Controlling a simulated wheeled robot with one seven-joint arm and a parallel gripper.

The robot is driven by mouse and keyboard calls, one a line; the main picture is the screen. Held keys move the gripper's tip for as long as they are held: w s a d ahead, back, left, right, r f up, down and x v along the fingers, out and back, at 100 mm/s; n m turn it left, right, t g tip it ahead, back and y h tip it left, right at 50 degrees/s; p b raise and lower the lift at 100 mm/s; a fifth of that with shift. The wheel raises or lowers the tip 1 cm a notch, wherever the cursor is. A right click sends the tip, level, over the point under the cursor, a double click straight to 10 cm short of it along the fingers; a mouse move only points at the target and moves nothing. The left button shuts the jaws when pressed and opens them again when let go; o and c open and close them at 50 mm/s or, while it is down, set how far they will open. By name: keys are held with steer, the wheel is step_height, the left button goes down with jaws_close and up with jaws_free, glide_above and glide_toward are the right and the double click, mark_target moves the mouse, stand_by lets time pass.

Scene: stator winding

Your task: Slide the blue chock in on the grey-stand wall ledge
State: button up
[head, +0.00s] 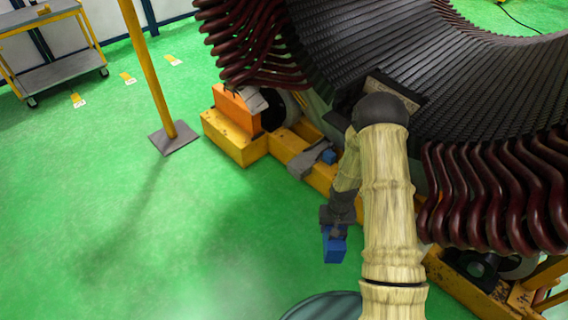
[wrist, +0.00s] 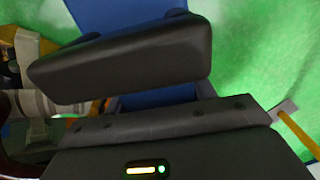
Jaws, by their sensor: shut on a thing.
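The blue chock (head: 334,248) hangs below my gripper (head: 337,226) in the head view, over the green floor in front of the yellow base frame. In the wrist view the blue chock (wrist: 125,15) shows beyond and between the dark fingers of my gripper (wrist: 150,97), which are shut on it; the fingers hide much of it. A grey wedge-shaped piece (head: 307,160) lies on the yellow frame under the stator, with a small blue block (head: 329,157) at its right end. The chock is apart from it. I cannot tell which surface is the grey-stand wall ledge.
The large stator (head: 350,40) with dark red coils overhangs the yellow frame (head: 235,143). An orange block (head: 236,109) sits on the frame's left end. A yellow post (head: 150,70) on a grey foot plate stands at left. The green floor in front is clear.

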steer(key=s+f+p, duration=0.2)
steer(key=f, duration=0.1)
steer(key=s+f+p, duration=0.1)
steer(key=f, duration=0.1)
steer(key=shift+s+d+f+p, duration=0.1)
steer(key=shift+s+p, duration=0.05)
steer(key=shift+p, duration=0.25)
